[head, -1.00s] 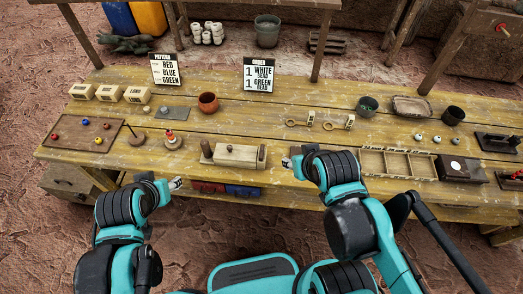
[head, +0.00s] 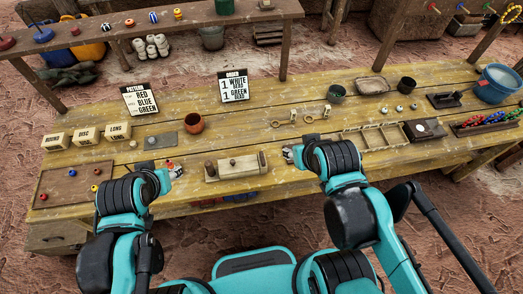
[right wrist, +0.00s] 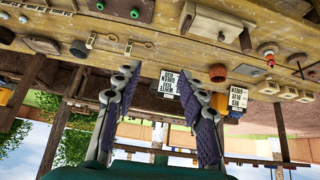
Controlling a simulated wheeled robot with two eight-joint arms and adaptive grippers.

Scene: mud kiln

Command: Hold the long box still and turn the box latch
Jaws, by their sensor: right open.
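The long pale wooden box (head: 246,168) lies near the table's front edge in the head view, with a small knob on its top. An upright dark peg (head: 210,169) stands at its left end and may be the latch. The box also shows at the top of the right wrist view (right wrist: 209,20). My right gripper (head: 289,154) is right of the box and apart from it; its two fingers are spread and empty in the right wrist view (right wrist: 157,80). My left gripper (head: 178,171) is left of the box, not touching it; its finger gap is too small to tell.
Small beaded stands and a bead tray (head: 60,186) lie at the left. A clay pot (head: 195,123) stands behind the box. A divided wooden tray (head: 372,137) is to the right. Two signs (head: 233,87) stand at the back. The tabletop directly behind the box is mostly clear.

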